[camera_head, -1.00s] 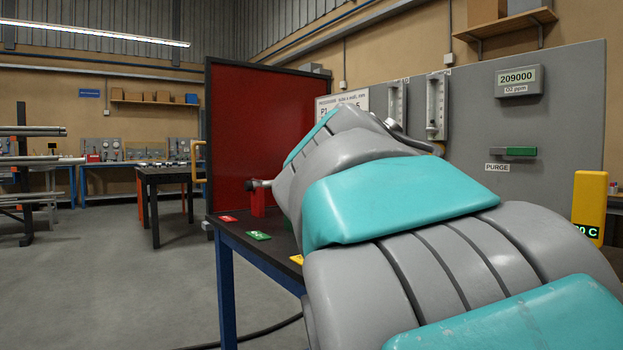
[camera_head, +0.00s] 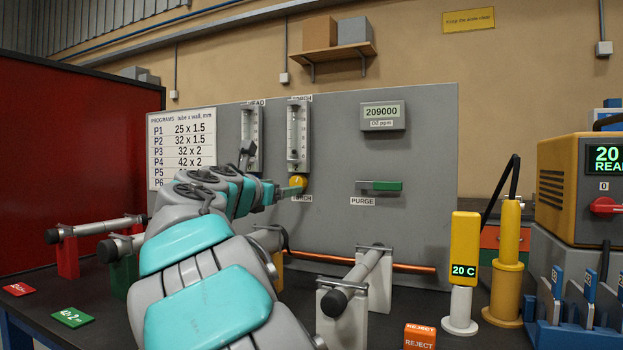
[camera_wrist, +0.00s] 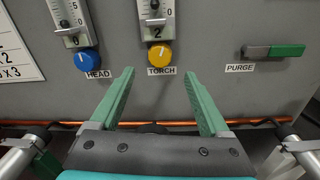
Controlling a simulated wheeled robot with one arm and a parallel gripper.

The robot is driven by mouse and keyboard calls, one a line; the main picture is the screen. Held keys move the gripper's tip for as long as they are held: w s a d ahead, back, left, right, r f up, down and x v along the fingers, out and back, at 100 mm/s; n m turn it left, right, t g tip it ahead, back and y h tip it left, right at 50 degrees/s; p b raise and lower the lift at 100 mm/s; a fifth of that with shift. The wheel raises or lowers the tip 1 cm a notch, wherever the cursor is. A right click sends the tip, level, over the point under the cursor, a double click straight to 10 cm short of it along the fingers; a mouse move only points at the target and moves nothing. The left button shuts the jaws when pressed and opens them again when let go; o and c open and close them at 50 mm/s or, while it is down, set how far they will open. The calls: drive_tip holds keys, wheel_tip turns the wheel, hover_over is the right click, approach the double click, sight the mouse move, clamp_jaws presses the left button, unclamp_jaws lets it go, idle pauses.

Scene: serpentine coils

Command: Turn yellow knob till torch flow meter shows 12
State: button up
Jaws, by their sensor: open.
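The yellow knob (camera_wrist: 160,55) sits on the grey panel above the TORCH label, below the torch flow meter (camera_wrist: 156,14). In the head view the yellow knob (camera_head: 297,181) is partly covered by my gripper (camera_head: 292,190), and the torch flow meter (camera_head: 298,135) stands above it. In the wrist view my gripper (camera_wrist: 160,98) is open and empty, its two green fingers pointing toward the panel, below and either side of the knob. A display under the meter reads 2 in the wrist view. The float height is too small to read surely.
A blue knob (camera_wrist: 86,60) over the HEAD label is to the left. The green-ended PURGE handle (camera_head: 381,186) is to the right. A copper tube (camera_head: 360,263) runs low before the panel, near tube stands (camera_head: 345,300).

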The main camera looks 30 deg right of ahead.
sight(296, 184)
drive_tip(key=shift+x, duration=4)
drive_tip(key=shift+c, duration=0.4)
clamp_jaws()
